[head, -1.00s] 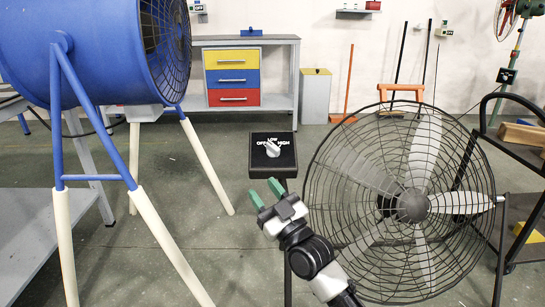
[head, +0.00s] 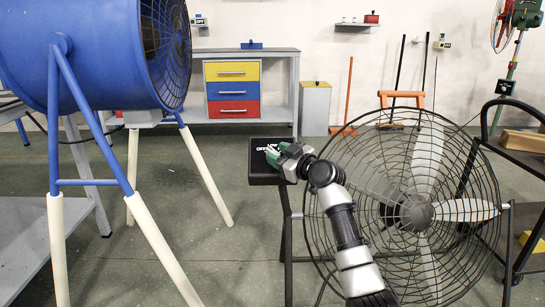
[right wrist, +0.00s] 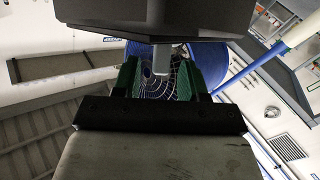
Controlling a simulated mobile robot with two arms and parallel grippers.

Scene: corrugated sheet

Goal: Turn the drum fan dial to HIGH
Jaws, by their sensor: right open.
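The blue drum fan (head: 90,60) stands on splayed blue and white legs at the left. Its dial is on a black control box (head: 257,168) on a dark post, right of the fan; "OFF" shows and the other markings are mostly covered. My right gripper (head: 279,155) is at the box face, green fingers apart, hiding the knob in the head view. In the right wrist view, the grey knob (right wrist: 161,58) sticks out below the dark box (right wrist: 140,25) and appears between the open fingers (right wrist: 157,80). I cannot tell whether they touch it. My left gripper is not in view.
A caged floor fan (head: 380,215) stands close on the right, with my right arm in front of it. A grey bench with yellow, blue and red drawers (head: 232,88) is at the back. Open floor lies between the drum fan's legs and the control box.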

